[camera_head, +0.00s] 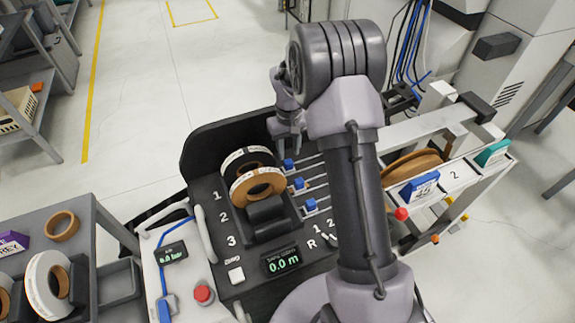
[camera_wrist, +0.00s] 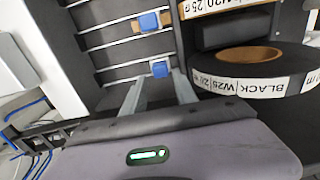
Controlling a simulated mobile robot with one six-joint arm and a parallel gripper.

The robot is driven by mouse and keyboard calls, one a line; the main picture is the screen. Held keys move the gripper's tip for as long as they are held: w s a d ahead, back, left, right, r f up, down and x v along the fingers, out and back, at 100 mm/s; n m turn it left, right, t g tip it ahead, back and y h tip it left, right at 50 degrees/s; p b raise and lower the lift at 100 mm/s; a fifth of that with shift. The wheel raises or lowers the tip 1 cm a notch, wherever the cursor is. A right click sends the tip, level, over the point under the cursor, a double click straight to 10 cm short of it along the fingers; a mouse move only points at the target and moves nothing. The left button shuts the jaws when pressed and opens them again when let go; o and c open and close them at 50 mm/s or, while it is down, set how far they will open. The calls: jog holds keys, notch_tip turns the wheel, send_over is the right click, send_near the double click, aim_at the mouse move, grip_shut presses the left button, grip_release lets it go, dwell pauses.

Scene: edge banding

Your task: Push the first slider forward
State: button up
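Three blue sliders sit on parallel rails to the right of the roll slots. The first slider (camera_head: 288,164) is at the back; the second (camera_head: 298,183) and third (camera_head: 310,204) are nearer. My gripper (camera_head: 290,146) reaches down behind the first slider. In the wrist view its two fingers (camera_wrist: 158,76) are spread apart with nothing clasped. The first slider (camera_wrist: 160,69) shows at the fingertips, between them; I cannot tell if they touch it. The second slider (camera_wrist: 149,22) lies farther off on its own rail. The third slider is out of the wrist view.
A black-rimmed roll (camera_head: 247,158) and a brown roll (camera_head: 258,184) stand in slots left of the sliders. A dark raised wall (camera_head: 215,137) borders the panel behind. A display (camera_head: 281,262) and red button (camera_head: 203,294) are in front.

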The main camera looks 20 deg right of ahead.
aim_at(289, 161)
notch_tip(289, 161, down, 6)
jog(key=shift+r+b, duration=0.1)
jog(key=shift+b, duration=0.6)
grip_shut()
jog(key=shift+r, duration=0.1)
dwell(0.8)
